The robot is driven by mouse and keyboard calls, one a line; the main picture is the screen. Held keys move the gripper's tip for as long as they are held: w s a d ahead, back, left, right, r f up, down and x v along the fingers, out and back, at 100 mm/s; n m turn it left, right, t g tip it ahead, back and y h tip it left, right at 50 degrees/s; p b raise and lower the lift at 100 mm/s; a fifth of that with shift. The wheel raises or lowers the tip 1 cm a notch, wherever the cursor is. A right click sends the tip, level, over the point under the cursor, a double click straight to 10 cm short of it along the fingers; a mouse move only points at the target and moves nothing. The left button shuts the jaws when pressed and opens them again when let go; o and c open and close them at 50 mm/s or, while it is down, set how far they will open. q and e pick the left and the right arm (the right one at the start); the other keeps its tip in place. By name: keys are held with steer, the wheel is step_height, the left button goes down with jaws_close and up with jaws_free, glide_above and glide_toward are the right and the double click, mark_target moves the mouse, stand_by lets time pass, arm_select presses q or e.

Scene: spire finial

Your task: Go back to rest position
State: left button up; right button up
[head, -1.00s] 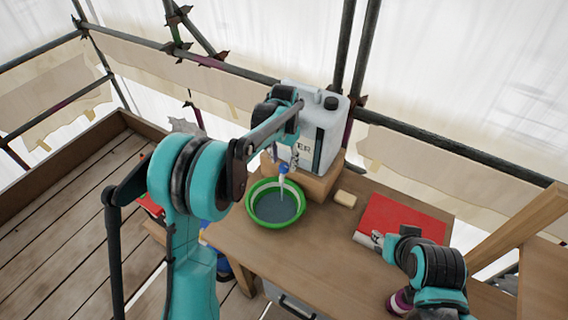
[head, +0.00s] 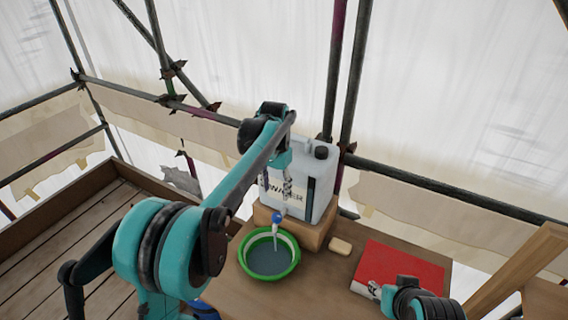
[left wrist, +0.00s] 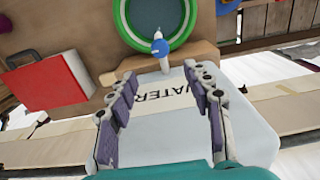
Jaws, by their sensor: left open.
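My left gripper (head: 275,186) is open and empty in front of the white water container (head: 321,172), above its tap. In the left wrist view, my left gripper's fingers (left wrist: 160,78) stand apart on both sides of the container's WATER label. The tap (head: 277,217) has a blue knob and a white spout. A thin pale line, apparently water, runs from it into the green-rimmed basin (head: 246,262), which holds liquid. The basin also shows in the left wrist view (left wrist: 121,22). Part of my right arm shows at the lower right, but its gripper is not visible.
The container stands on a wooden block (head: 315,235) on the wooden table (head: 318,290). A yellowish bar (head: 341,246) and a red flat box or book (head: 412,266) lie to the right. Scaffold poles (head: 347,75) and sheeting stand behind.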

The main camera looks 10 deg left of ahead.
arm_select(q)
steer(key=s+a+f+n+t+b, duration=0.1)
steer(key=s+f+t+b, duration=0.1)
steer(key=s, duration=0.6)
steer(key=s+a+f+n+t+b, duration=0.1)
steer(key=s+f+b, duration=0.3)
steer(key=s, duration=0.5)
steer(key=s+a+f+n+t+b, duration=0.2)
steer(key=s+a+f+t+b, duration=0.1)
steer(key=s, duration=0.6)
steer(key=shift+s+a+f+t, duration=0.25)
steer(key=shift+f+t, duration=0.35)
steer(key=shift+f, duration=0.3)
stand_by(4.5)
